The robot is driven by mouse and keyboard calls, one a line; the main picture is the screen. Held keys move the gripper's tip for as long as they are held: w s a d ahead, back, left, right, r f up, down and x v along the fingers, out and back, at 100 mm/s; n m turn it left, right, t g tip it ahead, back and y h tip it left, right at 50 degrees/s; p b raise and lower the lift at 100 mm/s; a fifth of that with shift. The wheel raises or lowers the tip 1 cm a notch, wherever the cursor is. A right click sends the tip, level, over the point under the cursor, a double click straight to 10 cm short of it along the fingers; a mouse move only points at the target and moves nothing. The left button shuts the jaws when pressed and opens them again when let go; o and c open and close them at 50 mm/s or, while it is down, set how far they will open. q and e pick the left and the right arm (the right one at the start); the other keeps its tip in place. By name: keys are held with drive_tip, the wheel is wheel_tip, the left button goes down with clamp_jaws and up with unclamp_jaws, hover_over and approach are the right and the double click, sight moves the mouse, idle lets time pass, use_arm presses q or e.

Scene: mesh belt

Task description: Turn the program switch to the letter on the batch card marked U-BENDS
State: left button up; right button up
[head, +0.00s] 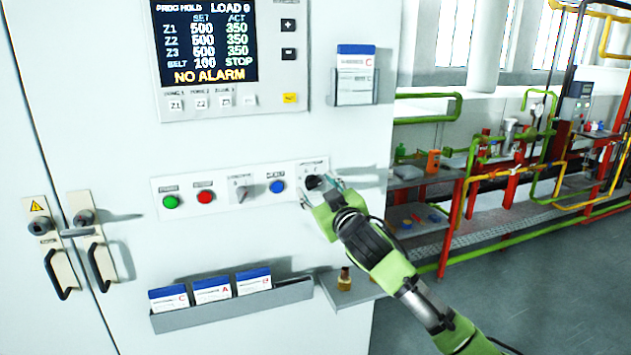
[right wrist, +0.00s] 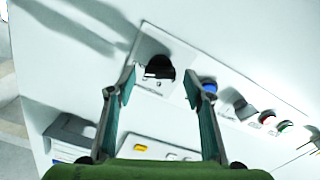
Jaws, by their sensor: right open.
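A black rotary knob (head: 314,182) sits on the plate at the right end of the control strip. I take it for the program switch; its label and pointer are too small to read. My right gripper (head: 322,190) is at this knob, open. In the right wrist view the knob (right wrist: 160,66) shows just past and between the open fingertips (right wrist: 160,82), with no clear contact. Three batch cards stand in the lower rack: one with C (head: 169,299), one with A (head: 212,291), one perhaps B (head: 254,281). Their titles are unreadable. My left gripper is out of view.
The strip also has green (head: 170,202), red (head: 205,197) and blue (head: 277,187) buttons and a grey switch (head: 240,190). The screen (head: 207,42) reads PROG HOLD and NO ALARM. Another card with C (head: 355,75) is in an upper holder. The lower rack (head: 232,305) juts out.

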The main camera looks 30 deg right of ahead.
drive_tip(key=shift+w+d, duration=0.2)
drive_tip(key=shift+w, duration=0.45)
drive_tip(key=c, duration=1.1)
drive_tip(key=n+p, duration=0.2)
drive_tip(key=n, duration=0.2)
drive_tip(key=shift+a+r+n+p, duration=0.1)
drive_tip(key=shift+n+p, duration=0.2)
drive_tip(key=shift+p, duration=0.1)
drive_tip(key=shift+n+p, duration=0.95)
drive_tip(key=shift+n, duration=1.15)
drive_tip(key=shift+f, duration=0.2)
